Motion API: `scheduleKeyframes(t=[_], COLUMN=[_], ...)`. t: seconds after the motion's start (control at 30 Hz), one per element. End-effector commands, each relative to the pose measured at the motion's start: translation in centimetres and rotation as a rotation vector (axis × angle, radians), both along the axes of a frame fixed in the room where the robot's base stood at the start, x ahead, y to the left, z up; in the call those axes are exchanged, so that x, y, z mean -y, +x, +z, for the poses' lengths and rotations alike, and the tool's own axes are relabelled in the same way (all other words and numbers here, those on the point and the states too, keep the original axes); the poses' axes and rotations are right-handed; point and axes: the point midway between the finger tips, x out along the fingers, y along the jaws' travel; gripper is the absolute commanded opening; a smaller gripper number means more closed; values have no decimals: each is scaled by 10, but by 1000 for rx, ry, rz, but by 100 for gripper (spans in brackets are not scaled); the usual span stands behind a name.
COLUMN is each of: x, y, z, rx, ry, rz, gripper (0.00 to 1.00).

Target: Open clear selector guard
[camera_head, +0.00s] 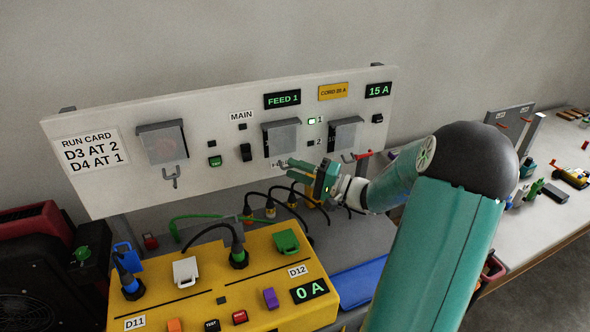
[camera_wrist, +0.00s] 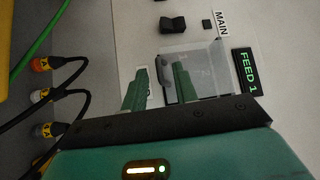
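A clear guard (camera_head: 281,139) with a grey top hinge strip hangs down over the middle opening of the white panel, below the FEED 1 display. It also shows in the wrist view (camera_wrist: 205,58), rotated, and appears closed. My gripper (camera_head: 283,164) is at the lower edge of this guard, with its green fingers pointing at the panel. The selector behind the guard is hard to make out.
Similar clear guards hang at the panel's left (camera_head: 162,147) and right (camera_head: 346,135); a red handle (camera_head: 357,156) is below the right one. A black rocker switch (camera_head: 246,152) is left of the middle guard. Cables and a yellow box (camera_head: 250,262) lie below.

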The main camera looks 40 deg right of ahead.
Motion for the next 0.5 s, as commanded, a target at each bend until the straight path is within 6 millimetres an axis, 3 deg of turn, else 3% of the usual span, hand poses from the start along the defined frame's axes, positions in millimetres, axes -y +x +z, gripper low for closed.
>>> scheduleKeyframes(t=[0.37, 0.5], x=[-4, -3], y=[8, 8], z=[1, 1], rx=[-1, -1], ry=[0, 0], rz=[0, 0], gripper=[29, 1])
